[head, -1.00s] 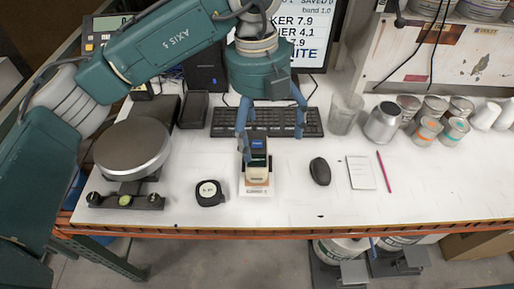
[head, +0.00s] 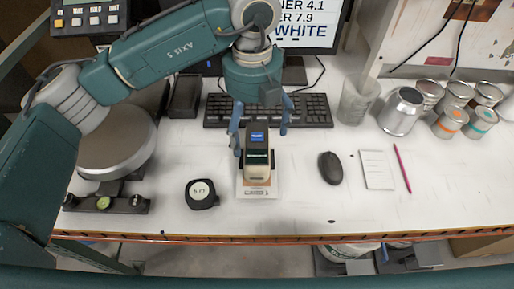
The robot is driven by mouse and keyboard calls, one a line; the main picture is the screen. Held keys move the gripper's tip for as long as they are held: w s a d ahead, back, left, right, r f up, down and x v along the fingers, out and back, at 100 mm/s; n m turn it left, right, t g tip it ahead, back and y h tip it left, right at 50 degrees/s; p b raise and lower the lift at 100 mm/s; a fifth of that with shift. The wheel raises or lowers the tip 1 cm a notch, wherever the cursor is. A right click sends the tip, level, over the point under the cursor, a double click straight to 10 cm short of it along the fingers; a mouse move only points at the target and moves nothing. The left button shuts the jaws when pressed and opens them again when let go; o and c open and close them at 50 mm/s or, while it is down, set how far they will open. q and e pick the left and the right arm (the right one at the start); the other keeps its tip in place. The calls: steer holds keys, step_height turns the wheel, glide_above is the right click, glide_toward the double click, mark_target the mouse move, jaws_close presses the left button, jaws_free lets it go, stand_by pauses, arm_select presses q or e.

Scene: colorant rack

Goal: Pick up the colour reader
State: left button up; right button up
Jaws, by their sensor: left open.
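The colour reader (head: 257,152) stands on a small white card or base (head: 257,190) in the middle of the white bench. It is a dark and beige device with a small blue screen on its upper part. My left gripper (head: 262,145) comes down from above and behind it, fingers apart and pointing down. One finger shows at the reader's left, close to its upper edge; the other is behind and to the right. I cannot tell whether either finger touches it. The gripper holds nothing visible. My right gripper is not in view.
A black tape measure (head: 201,193) lies left of the reader, a black mouse (head: 330,168) to its right. A notepad (head: 377,169) and a red pencil (head: 402,168) lie farther right. A keyboard (head: 310,110) is behind. Cans (head: 401,111) stand back right; a round scale (head: 118,150) is left.

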mark_target(252, 140)
arm_select(q)
steer(key=shift+s+f, duration=0.15)
steer(key=shift+f, duration=0.45)
steer(key=f+p, duration=0.2)
steer(key=f, duration=0.1)
steer(key=f+p, duration=0.1)
steer(key=shift+a+f, duration=0.25)
steer(key=shift+a, duration=0.05)
steer(key=shift+f, duration=0.35)
steer(key=shift+c, duration=0.5)
steer(key=c, duration=1.9)
steer(key=shift+r, duration=0.15)
